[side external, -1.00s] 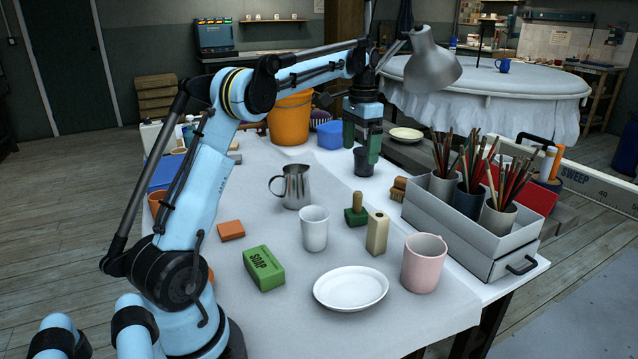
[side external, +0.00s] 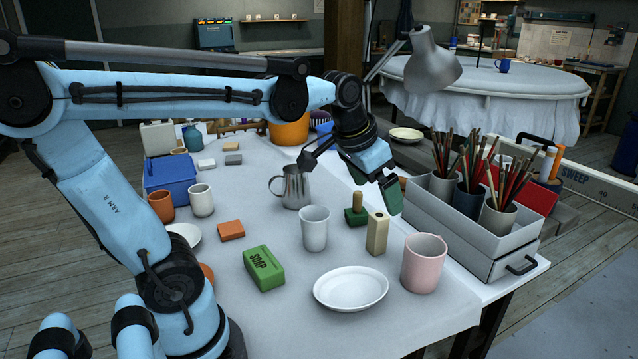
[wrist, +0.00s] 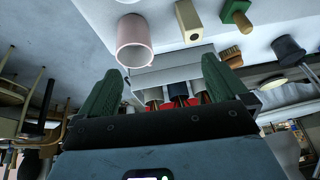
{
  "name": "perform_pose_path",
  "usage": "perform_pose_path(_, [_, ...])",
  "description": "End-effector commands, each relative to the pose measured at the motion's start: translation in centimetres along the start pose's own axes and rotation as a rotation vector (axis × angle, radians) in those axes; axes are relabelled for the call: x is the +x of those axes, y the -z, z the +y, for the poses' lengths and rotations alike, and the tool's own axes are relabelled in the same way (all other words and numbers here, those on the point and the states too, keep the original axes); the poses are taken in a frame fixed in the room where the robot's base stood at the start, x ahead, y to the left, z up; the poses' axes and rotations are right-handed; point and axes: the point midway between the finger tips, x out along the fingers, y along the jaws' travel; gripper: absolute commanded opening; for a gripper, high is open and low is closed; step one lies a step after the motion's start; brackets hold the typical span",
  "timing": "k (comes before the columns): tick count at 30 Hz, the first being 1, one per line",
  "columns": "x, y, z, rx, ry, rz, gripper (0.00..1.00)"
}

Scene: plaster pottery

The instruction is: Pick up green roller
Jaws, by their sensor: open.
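The green piece with a wooden handle (side external: 355,216), which looks like the green roller, stands on the table between the metal jug and the beige block. It also shows at the top of the wrist view (wrist: 236,13). My gripper (side external: 378,190) is tilted, in the air behind and to the right of it in the side view. Its two green fingers are spread apart with nothing between them. In the wrist view my gripper (wrist: 160,65) faces the pencil organizer, and the green piece is off to the upper right, outside the fingers.
The beige block (side external: 377,233), pink cup (side external: 424,264), white cup (side external: 314,229) and metal jug (side external: 292,187) stand close around. A grey organizer (side external: 468,227) with pencil pots is at the right. A white plate (side external: 351,289) and green soap (side external: 264,268) lie in front. A dark cup (wrist: 288,50) shows in the wrist view.

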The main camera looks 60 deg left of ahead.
Motion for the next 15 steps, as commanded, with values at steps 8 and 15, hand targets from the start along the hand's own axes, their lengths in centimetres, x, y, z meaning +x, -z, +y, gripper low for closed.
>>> perform_pose_path(8, [1.5, -6.0, 4.3, -0.011, -0.042, 0.138, 1.00])
perform_pose_path(15, [2.3, -7.8, 5.4, -0.019, -0.061, 0.182, 0.83])
